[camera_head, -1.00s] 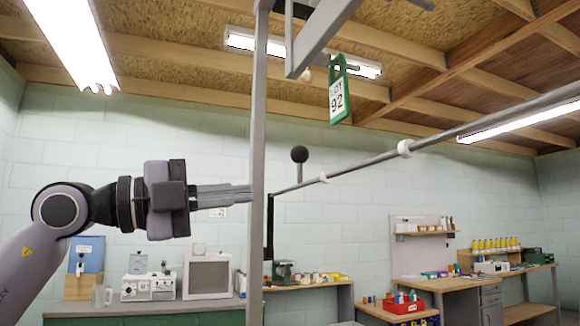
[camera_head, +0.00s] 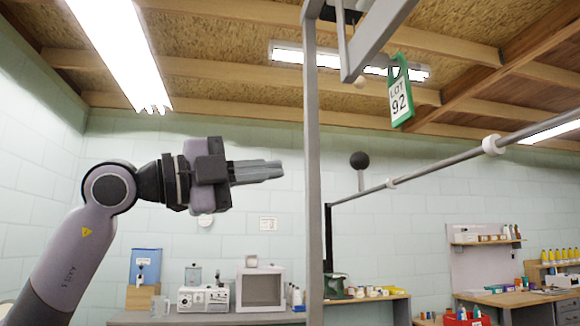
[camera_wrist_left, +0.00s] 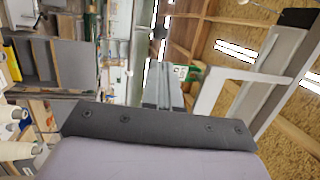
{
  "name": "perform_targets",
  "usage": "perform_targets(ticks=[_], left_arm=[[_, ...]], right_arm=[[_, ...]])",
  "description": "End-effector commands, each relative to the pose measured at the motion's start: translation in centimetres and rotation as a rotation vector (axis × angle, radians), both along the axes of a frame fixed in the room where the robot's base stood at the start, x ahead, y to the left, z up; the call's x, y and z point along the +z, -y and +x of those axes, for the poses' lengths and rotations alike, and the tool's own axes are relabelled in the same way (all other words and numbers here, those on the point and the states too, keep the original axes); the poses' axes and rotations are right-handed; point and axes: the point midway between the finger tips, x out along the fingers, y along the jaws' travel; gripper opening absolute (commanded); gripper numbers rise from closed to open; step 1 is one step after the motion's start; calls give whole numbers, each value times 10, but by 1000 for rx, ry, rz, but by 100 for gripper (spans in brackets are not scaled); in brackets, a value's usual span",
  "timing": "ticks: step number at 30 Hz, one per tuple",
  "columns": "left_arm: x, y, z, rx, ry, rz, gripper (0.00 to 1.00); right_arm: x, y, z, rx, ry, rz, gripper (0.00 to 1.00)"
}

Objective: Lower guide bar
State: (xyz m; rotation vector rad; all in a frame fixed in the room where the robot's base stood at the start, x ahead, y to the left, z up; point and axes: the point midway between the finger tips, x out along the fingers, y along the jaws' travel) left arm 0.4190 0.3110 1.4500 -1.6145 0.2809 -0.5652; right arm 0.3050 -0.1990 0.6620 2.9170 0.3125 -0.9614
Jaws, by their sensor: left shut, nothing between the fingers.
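The guide bar (camera_head: 440,162) is most likely the long grey rod with white collars (camera_head: 493,144). It slants in the head view from beside the upright post up to the right edge, raised above the benches. A black ball knob (camera_head: 359,160) on a thin stem stands near its far end. My left gripper (camera_head: 283,170) is shut and empty, pointing right, left of the grey post (camera_head: 312,190) with a visible gap in the picture. Its shut fingers also show in the left wrist view (camera_wrist_left: 163,85). My right gripper is not in view.
A green LOT 92 tag (camera_head: 401,92) hangs from the overhead grey frame (camera_head: 376,38). Behind are a bench with a microwave-like box (camera_head: 260,287), a blue dispenser (camera_head: 146,266) and a right workbench (camera_head: 520,298). The air left of the post is clear.

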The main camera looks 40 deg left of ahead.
Motion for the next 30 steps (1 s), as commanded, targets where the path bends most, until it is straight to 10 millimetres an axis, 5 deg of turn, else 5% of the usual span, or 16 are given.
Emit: perform_targets(ticks=[15, 30], left_arm=[[23, 52, 87, -1, -2, 1, 0], [24, 63, 106, -1, 0, 0, 0]], right_arm=[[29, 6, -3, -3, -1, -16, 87], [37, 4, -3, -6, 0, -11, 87]])
